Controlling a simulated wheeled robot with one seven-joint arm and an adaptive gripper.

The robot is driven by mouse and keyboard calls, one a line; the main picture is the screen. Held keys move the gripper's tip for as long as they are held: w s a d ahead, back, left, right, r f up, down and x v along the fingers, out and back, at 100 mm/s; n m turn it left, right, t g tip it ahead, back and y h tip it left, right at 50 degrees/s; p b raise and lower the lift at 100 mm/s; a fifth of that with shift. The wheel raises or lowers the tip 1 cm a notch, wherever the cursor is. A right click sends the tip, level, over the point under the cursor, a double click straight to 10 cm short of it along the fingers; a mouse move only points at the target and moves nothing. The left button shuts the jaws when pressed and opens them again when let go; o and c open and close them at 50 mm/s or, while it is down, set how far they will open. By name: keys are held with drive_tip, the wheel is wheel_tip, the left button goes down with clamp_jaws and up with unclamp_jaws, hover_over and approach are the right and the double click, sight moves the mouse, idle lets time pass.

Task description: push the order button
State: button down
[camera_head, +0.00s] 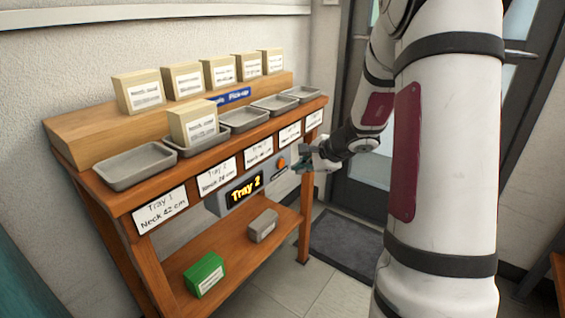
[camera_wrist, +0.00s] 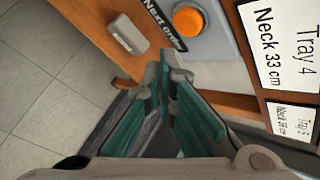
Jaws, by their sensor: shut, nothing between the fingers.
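The order button is a round orange button (camera_head: 281,164) on a grey panel on the front of the wooden bench. In the wrist view the button (camera_wrist: 188,20) sits near the top, beside a dark "Next order" label (camera_wrist: 164,24). My gripper (camera_head: 302,162) is just right of the button in the head view. In the wrist view my gripper (camera_wrist: 166,68) has its teal-padded fingers together at the tips with nothing between them. The tips appear just below the button, with a small gap in the picture; contact cannot be told.
A display (camera_head: 245,188) reads "Tray 2". Several metal trays (camera_head: 134,167) line the bench top; a cream box (camera_head: 193,124) stands in the second. Several boxes stand on the raised back ledge. A green box (camera_head: 204,275) and a grey box (camera_head: 263,226) lie on the lower shelf.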

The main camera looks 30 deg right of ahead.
drive_tip(key=shift+w+a+f, duration=0.1)
drive_tip(key=shift+w+a, duration=0.2)
drive_tip(key=shift+w, duration=0.55)
idle(0.9)
drive_tip(key=shift+w+a, duration=0.15)
drive_tip(key=shift+w, duration=0.2)
drive_tip(key=shift+w+a+b, duration=0.2)
drive_tip(key=shift+w+b, duration=0.1)
drive_tip(key=shift+w, duration=0.2)
idle(0.9)
drive_tip(key=shift+s, duration=0.1)
drive_tip(key=shift+s+d+b, duration=0.3)
drive_tip(key=shift+s+b, duration=0.05)
drive_tip(key=shift+s, duration=0.45)
drive_tip(key=s, duration=0.1)
drive_tip(key=s+d+b, duration=0.1)
drive_tip(key=s, duration=0.2)
drive_tip(key=shift+s+d, duration=0.35)
